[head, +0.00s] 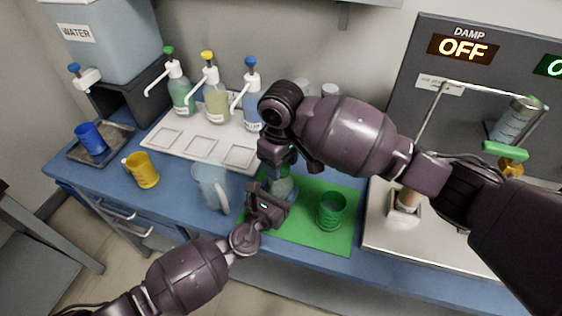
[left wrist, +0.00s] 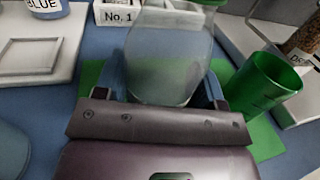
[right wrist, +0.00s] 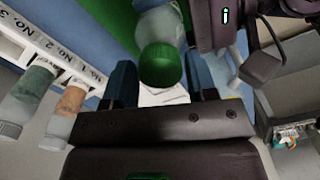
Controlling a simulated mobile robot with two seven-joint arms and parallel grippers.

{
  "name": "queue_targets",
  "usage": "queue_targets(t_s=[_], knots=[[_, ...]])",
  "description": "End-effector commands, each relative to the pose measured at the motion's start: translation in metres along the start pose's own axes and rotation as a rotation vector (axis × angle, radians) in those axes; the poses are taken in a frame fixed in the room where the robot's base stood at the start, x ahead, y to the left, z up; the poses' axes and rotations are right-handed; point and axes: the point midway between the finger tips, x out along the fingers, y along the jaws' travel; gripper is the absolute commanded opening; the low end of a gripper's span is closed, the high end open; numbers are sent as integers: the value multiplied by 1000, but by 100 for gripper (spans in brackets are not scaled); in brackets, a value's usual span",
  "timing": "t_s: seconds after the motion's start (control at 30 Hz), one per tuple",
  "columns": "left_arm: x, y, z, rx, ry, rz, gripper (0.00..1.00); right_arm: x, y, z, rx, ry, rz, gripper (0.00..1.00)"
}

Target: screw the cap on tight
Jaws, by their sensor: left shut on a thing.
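A clear bottle (left wrist: 165,60) stands over the green mat (head: 315,238); the head view shows only a part of it (head: 283,187). My left gripper (head: 272,197) is shut on its body, with a finger on each side.
A green cup (head: 331,210) stands on the mat just right of the bottle. A clear pitcher (head: 211,187) is close on the left. A yellow cup (head: 142,170), pump bottles (head: 215,95) and a machine (head: 405,215) stand around. Bare blue counter lies at the front left.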

Motion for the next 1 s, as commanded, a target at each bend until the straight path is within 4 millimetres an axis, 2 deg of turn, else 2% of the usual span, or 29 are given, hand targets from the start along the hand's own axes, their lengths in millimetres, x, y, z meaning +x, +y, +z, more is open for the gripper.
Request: queue_targets(t_s=[0.03, 0.1, 0.47, 0.57, 1.0], knots=[[0, 0, -1, 1, 2, 0, 0, 0, 0, 0, -1, 0, 0, 60], [0, 0, -1, 1, 2, 0, 0, 0, 0, 0, -2, 0, 0, 70], [0, 0, -1, 2, 1, 0, 0, -4, 0, 0, -3, 1, 0, 70], [0, 0, -1, 2, 2, 0, 0, -15, 0, 0, -4, 2, 1, 70], [0, 0, -1, 2, 2, 0, 0, -95, 0, 0, -3, 3, 2, 70]])
